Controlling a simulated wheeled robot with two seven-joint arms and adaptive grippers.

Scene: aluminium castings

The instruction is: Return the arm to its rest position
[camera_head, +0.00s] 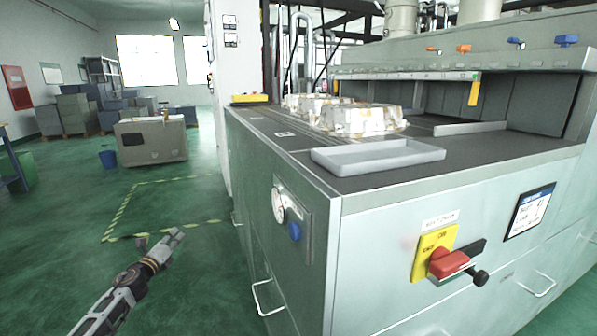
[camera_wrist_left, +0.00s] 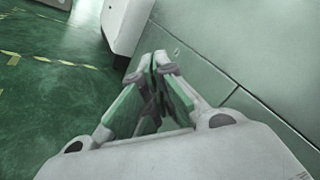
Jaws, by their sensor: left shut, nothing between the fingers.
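My left gripper (camera_head: 174,238) is at the lower left of the head view, out over the green floor and to the left of the grey machine cabinet (camera_head: 400,235). Its fingers are closed together with nothing between them. In the left wrist view the fingertips (camera_wrist_left: 160,62) meet, with the cabinet's pale side panel (camera_wrist_left: 235,60) beyond them on the right. My right gripper is in neither view.
A grey tray (camera_head: 376,157) and several castings (camera_head: 355,118) lie on the cabinet top. A red-handled switch (camera_head: 450,263) and a loop handle (camera_head: 265,298) stick out from the cabinet. Yellow-striped tape (camera_head: 118,215) marks open floor.

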